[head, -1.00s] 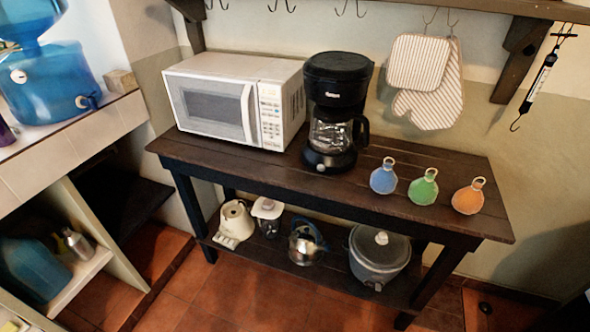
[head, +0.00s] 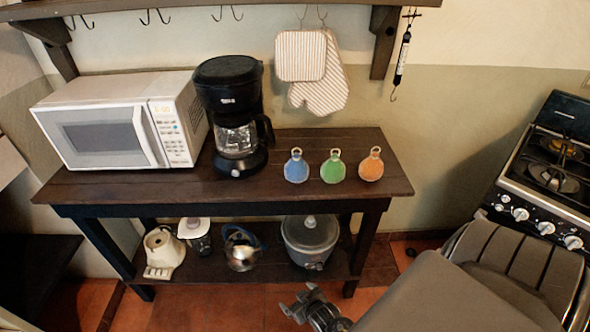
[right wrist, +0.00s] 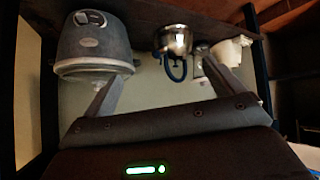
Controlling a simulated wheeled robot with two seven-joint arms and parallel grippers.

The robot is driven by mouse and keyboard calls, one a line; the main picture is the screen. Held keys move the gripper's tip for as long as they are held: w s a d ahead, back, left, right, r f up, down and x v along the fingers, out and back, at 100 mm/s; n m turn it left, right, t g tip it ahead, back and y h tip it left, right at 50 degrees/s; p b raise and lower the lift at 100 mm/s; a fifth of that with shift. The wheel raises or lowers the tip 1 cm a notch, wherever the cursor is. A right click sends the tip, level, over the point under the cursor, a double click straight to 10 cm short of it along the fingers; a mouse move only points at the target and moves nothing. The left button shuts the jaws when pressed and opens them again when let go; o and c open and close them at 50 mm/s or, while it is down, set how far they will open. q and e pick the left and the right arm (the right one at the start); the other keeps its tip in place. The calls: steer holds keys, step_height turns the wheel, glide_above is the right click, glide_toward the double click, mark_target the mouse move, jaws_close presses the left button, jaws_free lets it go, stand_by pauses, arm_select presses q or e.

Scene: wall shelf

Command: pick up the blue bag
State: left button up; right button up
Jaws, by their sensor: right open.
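The blue bag (head: 296,167) stands on the dark wooden table (head: 110,185), just right of the coffee maker. It is small and rounded, with a ring at its top. A green bag (head: 333,169) and an orange bag (head: 371,166) stand in a row to its right. My right gripper (head: 300,302) is low in front of the table, below the blue bag and well apart from it. In the right wrist view its two fingers (right wrist: 165,90) are spread with nothing between them; the blue bag is not in that view. My left gripper is not in view.
A coffee maker (head: 232,115) and a white microwave (head: 120,120) fill the table's left part. A pot (head: 310,240) and a kettle (head: 241,248) stand on the lower shelf. Mitts (head: 318,70) hang above. A stove (head: 550,170) is at the right. The tabletop's front right is clear.

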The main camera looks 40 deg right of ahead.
steer(key=w+d+r+m+t+h, duration=0.1)
steer(key=w+d+r+t, duration=0.2)
steer(key=r, duration=0.6)
steer(key=w+d+r+m+t+h, duration=0.15)
steer(key=w+r, duration=0.25)
steer(key=r, duration=0.6)
steer(key=m+t+h+p, duration=0.1)
steer(key=m+t+h, duration=0.1)
steer(key=t+h, duration=0.1)
glide_toward(299, 174)
steer(key=shift+w+d+n, duration=0.1)
steer(key=shift+w+n, duration=0.1)
steer(key=shift+n, duration=0.05)
steer(key=shift+w+d, duration=0.2)
steer(key=shift+w, duration=0.15)
steer(key=p+x, duration=0.1)
steer(key=x, duration=0.4)
steer(key=shift+w, duration=0.1)
steer(key=p+x, duration=0.1)
steer(key=x, duration=0.4)
steer(key=shift+f+p, duration=0.15)
steer(key=shift+p, duration=0.2)
steer(key=c, duration=1.3)
